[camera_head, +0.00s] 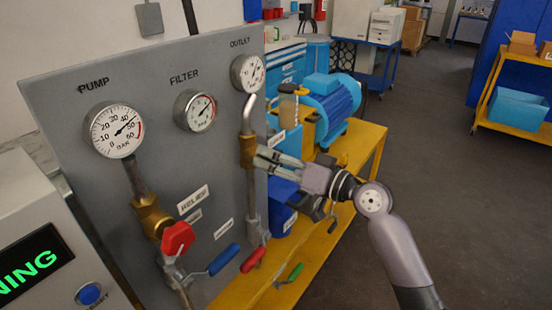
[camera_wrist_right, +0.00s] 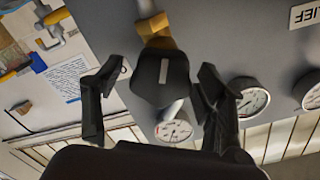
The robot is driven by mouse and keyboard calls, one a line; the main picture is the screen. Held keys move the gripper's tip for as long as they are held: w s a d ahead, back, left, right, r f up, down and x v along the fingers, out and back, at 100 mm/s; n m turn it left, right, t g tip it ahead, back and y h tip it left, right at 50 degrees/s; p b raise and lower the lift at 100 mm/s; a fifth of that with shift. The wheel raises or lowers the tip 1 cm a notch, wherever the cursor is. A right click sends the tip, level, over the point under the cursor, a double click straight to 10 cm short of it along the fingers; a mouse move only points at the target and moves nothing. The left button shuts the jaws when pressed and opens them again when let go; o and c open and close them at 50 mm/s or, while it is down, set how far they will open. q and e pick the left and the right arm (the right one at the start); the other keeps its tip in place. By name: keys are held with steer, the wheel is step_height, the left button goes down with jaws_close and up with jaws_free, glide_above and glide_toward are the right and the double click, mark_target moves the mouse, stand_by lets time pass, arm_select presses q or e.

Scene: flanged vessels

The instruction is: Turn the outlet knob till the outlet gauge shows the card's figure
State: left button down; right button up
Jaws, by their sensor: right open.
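The outlet gauge (camera_head: 248,73) is at the upper right of the grey panel (camera_head: 215,135), its figure too small to read; it also shows in the right wrist view (camera_wrist_right: 175,129). Below it is a brass valve body (camera_head: 247,151). In the right wrist view the black outlet knob (camera_wrist_right: 163,78) with a white mark sits between my open fingers, with no clear grip on it. My right gripper (camera_head: 268,160) is at the valve in the head view, hiding the knob. A white printed sheet (camera_wrist_right: 68,80) shows in the wrist view, its text unreadable. My left gripper is not in view.
The pump gauge (camera_head: 115,130) and filter gauge (camera_head: 195,111) are to the left. A red knob (camera_head: 177,238), a blue lever (camera_head: 223,260) and a red lever (camera_head: 253,260) stick out lower down. A blue motor (camera_head: 328,102) stands behind on the yellow bench (camera_head: 365,140). Open floor lies right.

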steer(key=shift+d, duration=0.1)
steer(key=v, duration=1.2)
